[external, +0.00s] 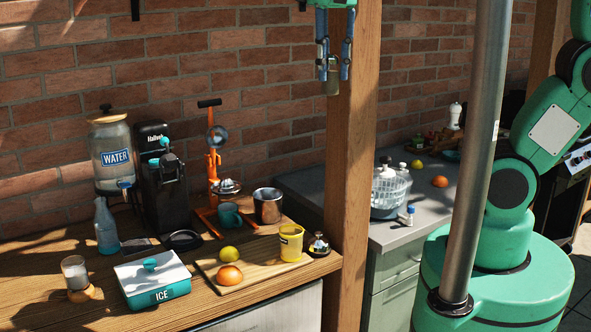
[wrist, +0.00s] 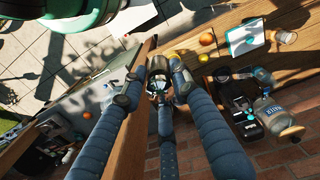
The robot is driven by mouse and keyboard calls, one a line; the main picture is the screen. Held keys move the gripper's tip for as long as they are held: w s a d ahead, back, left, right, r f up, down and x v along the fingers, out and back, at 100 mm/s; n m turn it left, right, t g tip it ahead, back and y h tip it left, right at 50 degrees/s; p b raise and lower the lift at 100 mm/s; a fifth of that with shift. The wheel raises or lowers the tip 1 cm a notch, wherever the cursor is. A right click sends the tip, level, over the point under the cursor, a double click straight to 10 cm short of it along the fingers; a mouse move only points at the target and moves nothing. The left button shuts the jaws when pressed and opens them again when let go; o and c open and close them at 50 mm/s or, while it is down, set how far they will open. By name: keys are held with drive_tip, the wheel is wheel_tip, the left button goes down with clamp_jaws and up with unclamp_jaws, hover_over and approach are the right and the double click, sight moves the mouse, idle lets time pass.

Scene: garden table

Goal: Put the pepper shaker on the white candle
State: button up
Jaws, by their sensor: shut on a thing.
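My gripper (external: 334,70) is high in front of the brick wall and the wooden post, above the right end of the wooden counter. It is shut on a small greyish-olive shaker, which seems to be the pepper shaker (external: 333,86). In the wrist view the shaker (wrist: 157,85) sits between the fingertips, partly hidden by them. What looks like the white candle (external: 74,268) is a pale cylinder on a round wooden base at the counter's left front. It also shows small at the upper right of the wrist view (wrist: 286,37), well away from my gripper.
The ice box (external: 153,280) stands right beside the candle. A blue bottle (external: 105,228) and the water dispenser (external: 112,150) stand behind. A cutting board (external: 255,276) with fruit and a yellow cup (external: 291,242) lies to the right. The wooden post (external: 350,170) is close to my gripper.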

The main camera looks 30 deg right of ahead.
drive_tip(key=w+a+f+n+b, duration=0.1)
drive_tip(key=w+a+f, duration=0.2)
drive_tip(key=w+f, duration=0.4)
drive_tip(key=w+a+f+b, duration=0.2)
drive_tip(key=w+a+f, duration=0.15)
drive_tip(key=f, duration=0.65)
drive_tip(key=n+b, duration=0.2)
drive_tip(key=n, duration=0.1)
hover_over(253, 260)
wheel_tip(253, 260, down, 20)
drive_tip(key=shift+f, duration=0.2)
wheel_tip(253, 260, down, 6)
drive_tip(key=shift+f, duration=0.15)
drive_tip(key=shift+f, duration=0.15)
drive_tip(key=shift+f+b, duration=0.4)
drive_tip(key=shift+f, duration=1.35)
drive_tip(key=shift+f, duration=0.15)
